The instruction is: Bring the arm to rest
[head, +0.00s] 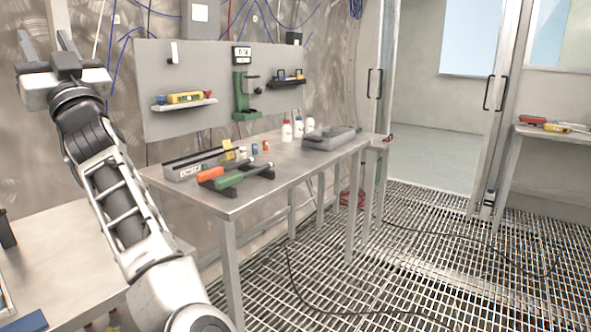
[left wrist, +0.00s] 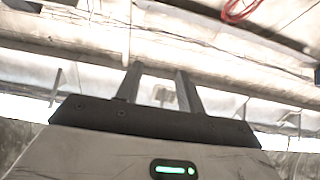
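My left arm (head: 120,195) rises from the bottom of the head view toward the upper left, with its gripper pointing up. My left gripper (head: 43,40) is raised in front of the metal wall, left of the grey panel and clear of the tables. Its two fingers stand apart with nothing between them. The left wrist view also shows the gripper (left wrist: 159,82) with a gap between its fingers and the ceiling behind. My right gripper is not in view.
A steel table (head: 240,195) holds a grey tray (head: 330,139), an orange-and-green-handled tool pair (head: 225,176) and small bottles. A grey wall panel (head: 215,75) carries shelves. Another table (head: 60,260) lies beneath my arm. Cables (head: 300,285) cross the grated floor on the right.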

